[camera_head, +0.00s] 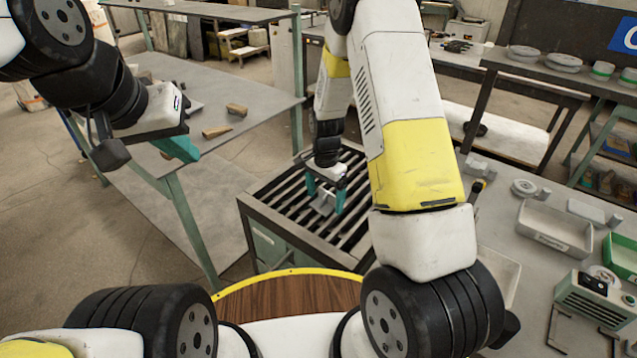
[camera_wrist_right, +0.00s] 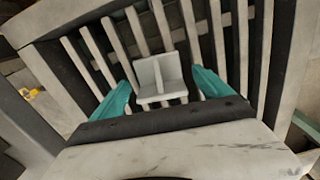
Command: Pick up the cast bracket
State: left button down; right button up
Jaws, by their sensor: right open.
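The cast bracket (camera_head: 322,204) is a small light-grey angled piece lying on the dark slatted grate. In the right wrist view the bracket (camera_wrist_right: 160,78) shows an upright plate and a flat flange, resting across the slats. My right gripper (camera_head: 326,194) is open, its teal fingers pointing down at the bracket. In the right wrist view the fingers stand on either side of it with gaps, and neither is seen touching it. My left gripper (camera_head: 180,149) is at the upper left, far from the bracket, beside a grey table; its finger opening is not clear.
The grate (camera_head: 270,198) sits in a raised frame with bars and gaps. To the right, a workbench holds a labelled grey tray (camera_head: 553,230), a green bin (camera_head: 620,256) and a small green device (camera_head: 597,298). A grey table (camera_head: 235,90) with wooden blocks stands left.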

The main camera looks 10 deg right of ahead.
jog(key=c, duration=1.6)
jog(key=shift+r, duration=0.1)
